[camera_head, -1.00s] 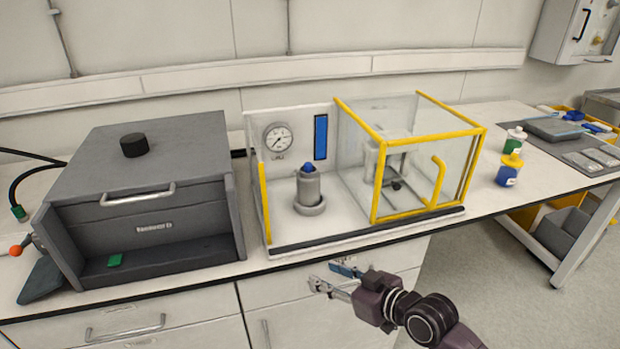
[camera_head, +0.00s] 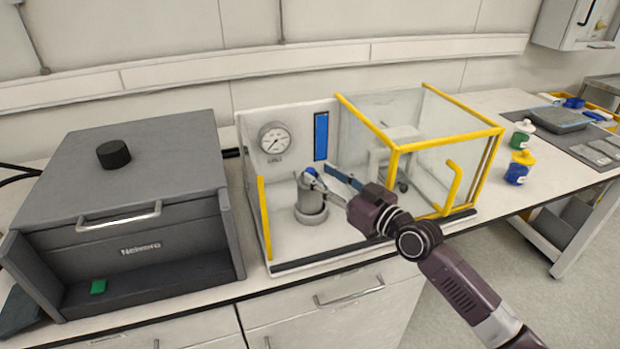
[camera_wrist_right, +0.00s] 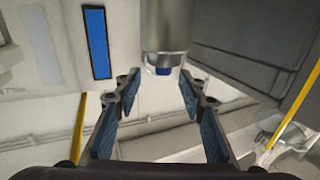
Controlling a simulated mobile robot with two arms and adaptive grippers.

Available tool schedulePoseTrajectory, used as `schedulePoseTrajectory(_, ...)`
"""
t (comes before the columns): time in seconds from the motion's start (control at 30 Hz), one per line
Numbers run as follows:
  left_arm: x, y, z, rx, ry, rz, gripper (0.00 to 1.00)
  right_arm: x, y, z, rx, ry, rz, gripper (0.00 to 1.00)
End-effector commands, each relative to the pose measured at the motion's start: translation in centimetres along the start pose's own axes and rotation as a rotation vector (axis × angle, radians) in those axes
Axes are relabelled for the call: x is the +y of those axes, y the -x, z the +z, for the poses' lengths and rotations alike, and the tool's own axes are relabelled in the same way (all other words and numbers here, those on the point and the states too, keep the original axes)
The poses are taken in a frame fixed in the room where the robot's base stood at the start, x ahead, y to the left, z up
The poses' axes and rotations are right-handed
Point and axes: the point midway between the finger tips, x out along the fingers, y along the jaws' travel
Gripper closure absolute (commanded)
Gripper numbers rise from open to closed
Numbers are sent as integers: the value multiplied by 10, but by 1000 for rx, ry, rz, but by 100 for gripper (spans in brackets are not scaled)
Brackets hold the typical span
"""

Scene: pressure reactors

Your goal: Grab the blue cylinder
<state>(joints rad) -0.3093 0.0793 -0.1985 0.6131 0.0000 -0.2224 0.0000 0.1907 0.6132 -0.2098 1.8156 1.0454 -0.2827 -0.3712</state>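The cylinder (camera_head: 311,203) is a grey upright vessel with a blue top (camera_head: 309,174), standing in a round base inside the open left part of the clear enclosure. In the right wrist view the cylinder (camera_wrist_right: 164,28) appears inverted, its blue end (camera_wrist_right: 163,71) between the finger lines. My right gripper (camera_head: 318,174) reaches in from the right at the height of the blue top. Its fingers are spread, with visible gaps to the cylinder in the wrist view (camera_wrist_right: 160,80). One finger partly covers the cylinder in the head view. My left gripper is not in view.
The enclosure has a yellow-framed clear box (camera_head: 430,150) on the right and a yellow edge post (camera_head: 264,217) on the left. A gauge (camera_head: 274,138) and blue strip (camera_head: 321,136) are behind. A grey box (camera_head: 130,190) stands left; bottles (camera_head: 519,168) stand right.

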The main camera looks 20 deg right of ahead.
Motion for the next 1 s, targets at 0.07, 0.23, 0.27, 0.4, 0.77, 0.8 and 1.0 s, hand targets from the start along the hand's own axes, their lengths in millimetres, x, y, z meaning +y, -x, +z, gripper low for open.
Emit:
schedulePoseTrajectory(0.07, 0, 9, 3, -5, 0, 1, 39, -4, -14, -4, 2, -5, 0, 63)
schedulePoseTrajectory(0.23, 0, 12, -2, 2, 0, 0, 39, -5, -36, -1, 1, -1, 1, 63)
schedulePoseTrajectory(0.27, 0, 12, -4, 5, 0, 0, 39, -5, -38, -1, 1, -1, 1, 63)
schedulePoseTrajectory(0.4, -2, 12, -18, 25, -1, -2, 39, -6, -42, 1, -1, 0, -1, 63)
schedulePoseTrajectory(0.77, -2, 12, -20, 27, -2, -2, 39, -5, -41, 1, -1, 0, 0, 87)
schedulePoseTrajectory(0.8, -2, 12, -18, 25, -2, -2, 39, -5, -41, 1, -1, 0, 0, 91)
schedulePoseTrajectory(1.0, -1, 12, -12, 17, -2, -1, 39, -5, -41, 0, 0, 0, 0, 100)
